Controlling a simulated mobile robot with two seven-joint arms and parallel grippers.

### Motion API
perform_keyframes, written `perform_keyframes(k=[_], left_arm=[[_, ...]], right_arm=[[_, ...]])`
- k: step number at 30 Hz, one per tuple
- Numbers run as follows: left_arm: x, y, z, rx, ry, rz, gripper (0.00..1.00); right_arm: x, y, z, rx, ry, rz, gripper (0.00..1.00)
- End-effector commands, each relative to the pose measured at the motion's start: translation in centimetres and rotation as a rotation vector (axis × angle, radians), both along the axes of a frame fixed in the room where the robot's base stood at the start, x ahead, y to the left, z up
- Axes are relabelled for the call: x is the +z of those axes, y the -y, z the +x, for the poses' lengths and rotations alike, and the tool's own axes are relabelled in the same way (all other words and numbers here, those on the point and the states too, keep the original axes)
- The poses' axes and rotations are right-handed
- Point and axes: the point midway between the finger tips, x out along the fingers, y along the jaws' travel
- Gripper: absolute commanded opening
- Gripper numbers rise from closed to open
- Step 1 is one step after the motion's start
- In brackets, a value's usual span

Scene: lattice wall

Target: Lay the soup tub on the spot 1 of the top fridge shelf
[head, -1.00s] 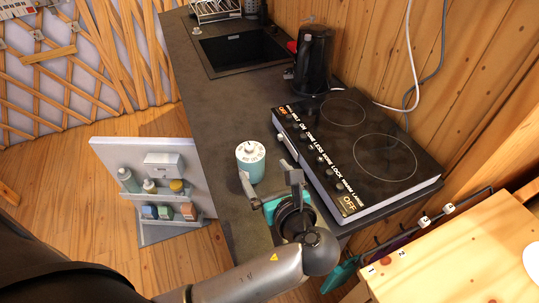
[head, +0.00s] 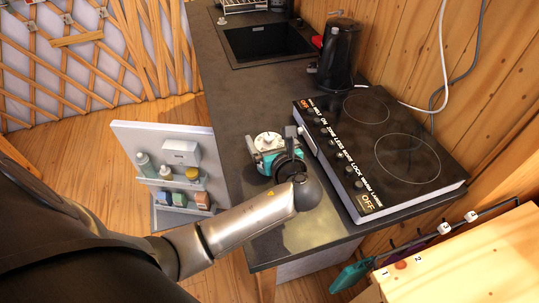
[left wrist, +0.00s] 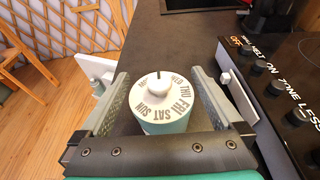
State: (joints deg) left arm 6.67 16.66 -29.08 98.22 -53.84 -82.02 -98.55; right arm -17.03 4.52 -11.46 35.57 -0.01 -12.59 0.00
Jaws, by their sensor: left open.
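The soup tub (head: 267,139), teal with a white lid, stands upright on the dark counter left of the hob. In the left wrist view the tub (left wrist: 160,101) shows a ring of day names and a knob on its lid. My left gripper (head: 268,150) is open, with one finger on each side of the tub; the left wrist view shows the open fingers (left wrist: 158,82) too. I cannot tell whether they touch it. The open fridge door (head: 158,137) shows left of the counter. The top fridge shelf and its spot 1 are not visible. My right gripper is not in view.
The hob (head: 380,150) lies close right of the tub. A black kettle (head: 339,57) and a sink (head: 268,43) are farther back. The counter (head: 225,88) between tub and sink is clear. Bottles and boxes fill the door racks.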

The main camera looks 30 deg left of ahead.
Motion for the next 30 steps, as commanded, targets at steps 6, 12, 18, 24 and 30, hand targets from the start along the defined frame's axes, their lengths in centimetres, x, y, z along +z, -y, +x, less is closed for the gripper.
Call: perform_keyframes(k=[6,12,18,24,30], left_arm=[[-0.7,-1.7,1.4,0.000,-0.001,0.001,1.00],[-0.7,-1.7,1.5,0.000,-0.001,0.000,1.00],[-0.7,-1.7,1.5,0.000,-0.001,0.000,0.81],[-0.7,-1.7,1.5,-0.001,-0.001,0.000,0.58],[-0.8,-1.6,1.4,-0.001,-0.002,-0.001,0.36]], right_arm=[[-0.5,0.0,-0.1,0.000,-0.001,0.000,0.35],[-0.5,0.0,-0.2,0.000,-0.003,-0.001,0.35],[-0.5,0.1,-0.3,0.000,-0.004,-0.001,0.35],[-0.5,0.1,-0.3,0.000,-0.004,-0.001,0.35],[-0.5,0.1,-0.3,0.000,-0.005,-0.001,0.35]])
